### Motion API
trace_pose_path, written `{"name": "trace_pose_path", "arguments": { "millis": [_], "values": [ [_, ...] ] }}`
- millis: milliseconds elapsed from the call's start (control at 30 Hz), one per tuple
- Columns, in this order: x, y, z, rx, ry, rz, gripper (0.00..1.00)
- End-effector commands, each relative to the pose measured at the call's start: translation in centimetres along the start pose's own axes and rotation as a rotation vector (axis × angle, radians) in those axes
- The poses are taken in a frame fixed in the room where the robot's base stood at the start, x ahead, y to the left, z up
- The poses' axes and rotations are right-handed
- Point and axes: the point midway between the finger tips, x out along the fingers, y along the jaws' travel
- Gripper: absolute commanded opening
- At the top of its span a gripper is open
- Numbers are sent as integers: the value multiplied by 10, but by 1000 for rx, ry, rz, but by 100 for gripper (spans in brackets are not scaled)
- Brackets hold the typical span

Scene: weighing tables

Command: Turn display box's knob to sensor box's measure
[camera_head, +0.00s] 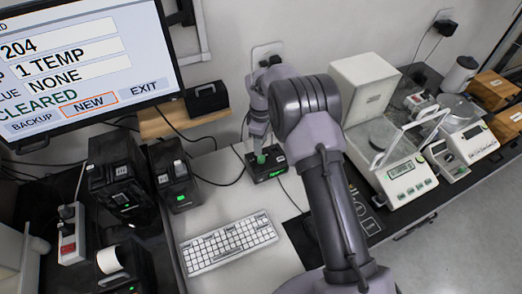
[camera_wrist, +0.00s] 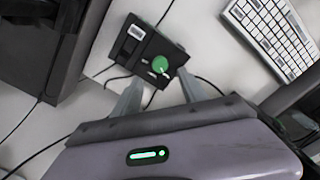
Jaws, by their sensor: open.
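A small black box with a round green knob (camera_wrist: 160,64) stands on the light desk; I take it for the display box (camera_wrist: 132,45). A white label or small screen shows on its top in the wrist view. In the head view the box (camera_head: 268,172) is partly hidden by my gripper (camera_head: 262,150), which is above it. In the wrist view my gripper (camera_wrist: 159,84) is open, its two fingers apart at the near side of the knob. I cannot tell whether they touch it. I cannot tell which box is the sensor box, and no measure is readable.
A white keyboard (camera_head: 228,244) lies in front of the box. Black devices (camera_head: 175,178) with green lights stand at left, below a monitor (camera_head: 80,62) reading "CLEARED". Balances (camera_head: 400,176) stand on the dark table at right. Cables cross the desk around the box.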

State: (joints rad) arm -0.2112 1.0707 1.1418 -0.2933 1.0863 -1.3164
Motion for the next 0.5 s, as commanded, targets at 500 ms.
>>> {"name": "trace_pose_path", "arguments": {
  "millis": [500],
  "values": [
    [-99, 0, 0, -1, 0, 0, 50]
  ]
}}
